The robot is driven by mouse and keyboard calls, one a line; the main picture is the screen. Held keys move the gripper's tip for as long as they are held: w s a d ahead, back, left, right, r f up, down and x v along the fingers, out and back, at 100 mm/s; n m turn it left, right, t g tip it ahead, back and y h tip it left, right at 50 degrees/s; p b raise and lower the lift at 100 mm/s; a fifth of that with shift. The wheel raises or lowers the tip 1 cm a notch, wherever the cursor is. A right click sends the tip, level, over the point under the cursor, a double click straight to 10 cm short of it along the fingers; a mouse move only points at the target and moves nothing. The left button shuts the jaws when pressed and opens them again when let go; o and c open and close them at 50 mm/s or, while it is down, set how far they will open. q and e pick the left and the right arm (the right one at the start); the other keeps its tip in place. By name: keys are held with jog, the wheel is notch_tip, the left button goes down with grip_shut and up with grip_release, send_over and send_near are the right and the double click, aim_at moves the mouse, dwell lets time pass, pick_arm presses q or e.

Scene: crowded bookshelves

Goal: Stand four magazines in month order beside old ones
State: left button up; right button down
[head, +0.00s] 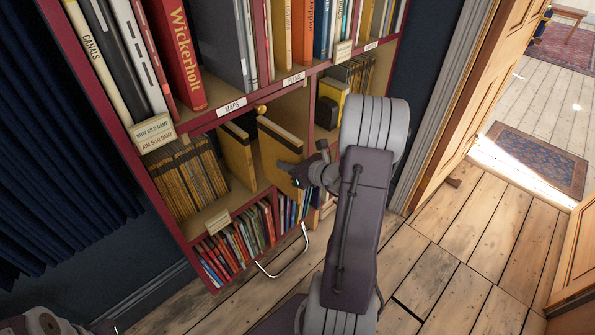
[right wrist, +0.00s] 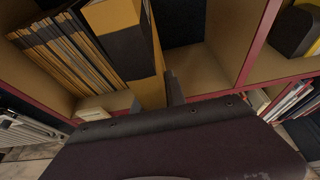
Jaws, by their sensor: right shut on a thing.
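A row of old magazines (head: 188,180) with dark and yellow-brown spines stands at the left of the lower cubby; it also shows in the right wrist view (right wrist: 65,50). A yellow and dark magazine (head: 237,152) stands right of the row, with a gap between. My right gripper (head: 297,173) is shut on another yellow magazine (head: 276,150) with a dark top band, upright but tilted, at the cubby's front. In the right wrist view a yellow and black magazine (right wrist: 128,50) rises before the gripper. Of my left arm only a part shows at bottom left; its jaws cannot be made out.
The cubby floor (right wrist: 205,80) is bare right of the held magazine in the right wrist view. A shelf of upright books (head: 240,50) is above, small colourful books (head: 235,240) below. A small round knob (head: 261,109) is near the magazine's top.

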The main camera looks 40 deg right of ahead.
jog(key=w+a+f, duration=0.1)
jog(key=w+f, duration=0.1)
jog(key=w, duration=1.4)
jog(key=shift+a+f, duration=0.15)
jog(key=shift+f, duration=0.25)
jog(key=c, duration=1.3)
grip_release()
jog(key=shift+s, duration=0.1)
